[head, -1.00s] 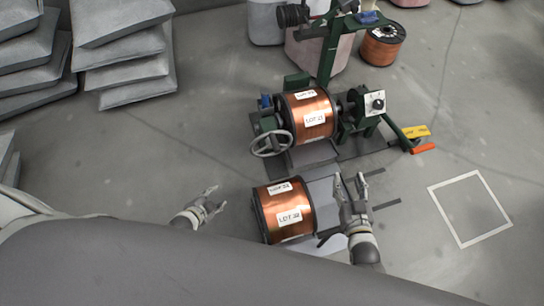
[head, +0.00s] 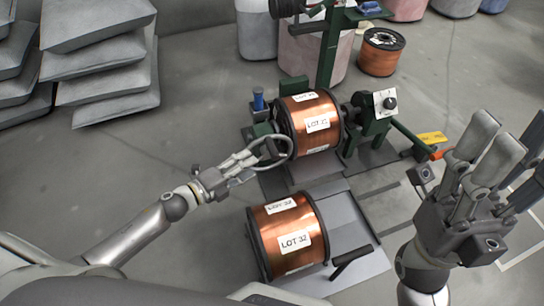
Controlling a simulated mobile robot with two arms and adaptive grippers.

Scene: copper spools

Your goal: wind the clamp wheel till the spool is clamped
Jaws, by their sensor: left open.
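The clamp wheel (head: 291,148), a grey handwheel, is on the left side of the green winding stand. A copper spool marked LOT (head: 316,140) sits in the stand, beside the wheel. My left gripper (head: 250,168) is open at the wheel's left side, its fingers overlapping the rim in the picture. I cannot tell whether they touch it. My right gripper (head: 505,150) is raised close to the camera at the right, fingers apart and empty. It hides part of the floor behind it.
A second copper spool, LOT 32 (head: 292,242), stands in front on a grey plate (head: 360,262). Grey sacks (head: 105,85) are stacked at the left. A smaller spool (head: 380,55) stands behind.

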